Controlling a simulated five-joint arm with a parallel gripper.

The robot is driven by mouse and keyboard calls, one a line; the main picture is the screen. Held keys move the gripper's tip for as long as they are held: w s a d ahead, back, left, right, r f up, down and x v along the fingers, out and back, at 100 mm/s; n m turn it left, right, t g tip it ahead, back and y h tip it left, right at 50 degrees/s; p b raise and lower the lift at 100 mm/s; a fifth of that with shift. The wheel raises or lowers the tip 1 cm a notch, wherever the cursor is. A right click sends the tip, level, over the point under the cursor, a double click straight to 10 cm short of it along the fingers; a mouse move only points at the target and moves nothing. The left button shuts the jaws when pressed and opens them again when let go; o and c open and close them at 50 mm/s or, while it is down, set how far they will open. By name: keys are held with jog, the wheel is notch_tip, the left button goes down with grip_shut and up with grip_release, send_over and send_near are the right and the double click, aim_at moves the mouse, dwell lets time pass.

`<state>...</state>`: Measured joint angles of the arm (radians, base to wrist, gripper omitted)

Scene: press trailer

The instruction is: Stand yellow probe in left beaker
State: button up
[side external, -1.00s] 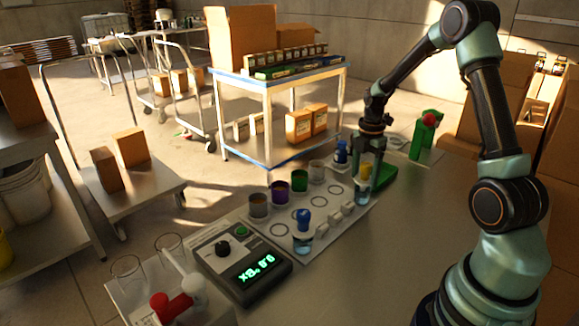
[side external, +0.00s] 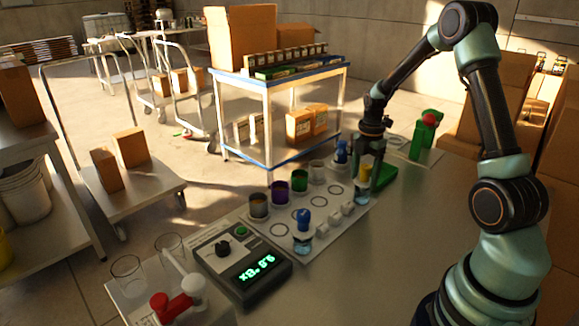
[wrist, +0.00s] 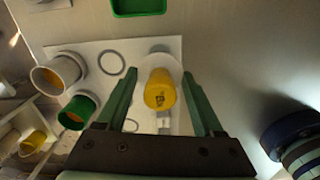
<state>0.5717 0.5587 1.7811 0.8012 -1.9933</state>
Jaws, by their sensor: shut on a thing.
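The yellow probe (side external: 364,171) stands upright at the right end of the mat, its lower part in a clear vessel with bluish liquid (side external: 361,196). My gripper (side external: 368,160) is over it, pointing down. In the wrist view the yellow cap (wrist: 160,90) sits between the two fingers (wrist: 160,80), and my gripper is shut on it. Two clear, empty-looking beakers stand at the front left of the bench, one further left (side external: 127,268) and one behind it (side external: 169,245). Which of these the task calls left is not marked.
A meter with a green display (side external: 240,262) stands between the beakers and the mat. Red and white handled pieces (side external: 172,305) lie near the beakers. A blue-capped probe (side external: 304,216) and several coloured cups (side external: 279,190) stand on the mat. A green tray (side external: 386,177) is behind.

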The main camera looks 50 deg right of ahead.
jog(key=shift+f, duration=0.35)
jog(key=o, duration=1.3)
jog(key=shift+r, duration=5.55)
notch_tip(320, 180, up, 9)
